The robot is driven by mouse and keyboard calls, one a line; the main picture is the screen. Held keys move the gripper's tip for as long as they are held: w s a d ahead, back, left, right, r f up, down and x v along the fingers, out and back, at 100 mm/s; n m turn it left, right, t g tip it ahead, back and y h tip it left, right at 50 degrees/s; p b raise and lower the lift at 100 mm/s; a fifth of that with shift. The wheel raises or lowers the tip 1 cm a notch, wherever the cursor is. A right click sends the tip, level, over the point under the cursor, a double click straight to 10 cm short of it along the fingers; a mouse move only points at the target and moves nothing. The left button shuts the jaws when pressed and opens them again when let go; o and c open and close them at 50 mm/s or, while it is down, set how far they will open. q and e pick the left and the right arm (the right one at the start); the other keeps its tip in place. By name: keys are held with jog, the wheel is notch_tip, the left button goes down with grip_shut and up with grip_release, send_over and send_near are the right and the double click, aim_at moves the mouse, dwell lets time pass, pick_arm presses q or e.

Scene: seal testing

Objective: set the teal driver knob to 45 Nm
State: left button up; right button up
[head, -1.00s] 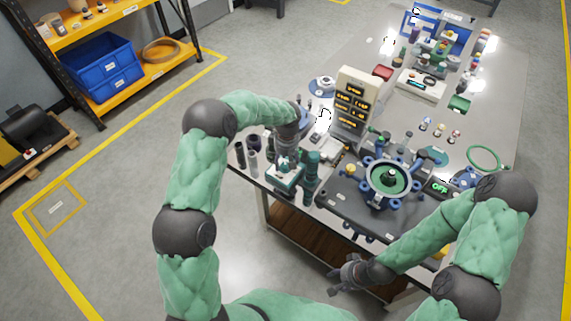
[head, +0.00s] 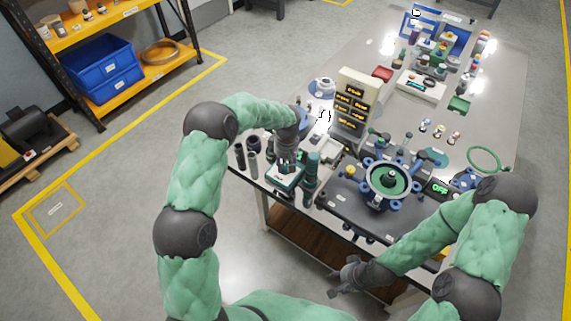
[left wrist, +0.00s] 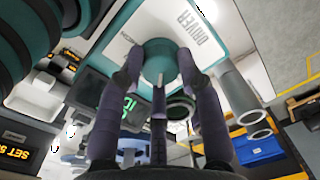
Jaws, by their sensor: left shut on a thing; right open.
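The teal driver knob (left wrist: 160,65) shows in the left wrist view, on a white and teal panel (left wrist: 185,30) marked DRIVER. My left gripper (left wrist: 158,80) is shut on the knob, with its fingers around the knob's sides. In the head view my left gripper (head: 287,158) points down over the teal and white driver unit (head: 284,178) at the table's front left. The knob is hidden there. A small green display (left wrist: 128,105) beside the knob is partly covered by a finger, and I cannot read its value. My right gripper (head: 346,277) is open and empty, low beside the table's front edge.
Dark teal cylinders (head: 311,168) stand close to the right of the driver unit. Grey tubes (head: 246,157) stand to its left. A cream board with several lit labels (head: 353,103) stands behind. A blue clamp fixture with a green ring (head: 389,182) sits to the right.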

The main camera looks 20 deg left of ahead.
pick_arm(q)
jog(key=shift+m, duration=0.4)
jog(key=m+p, duration=0.1)
jog(key=m, duration=0.4)
jog(key=m+p, duration=0.1)
jog(key=m, duration=0.6)
jog(key=shift+r+t, duration=0.1)
jog(key=shift+t, duration=0.2)
jog(key=m+p, duration=0.1)
jog(key=m, duration=0.4)
jog(key=shift+p, duration=0.3)
jog(key=m+p, duration=0.1)
jog(key=m, duration=0.5)
jog(key=o, duration=1.2)
jog(key=shift+c, duration=0.2)
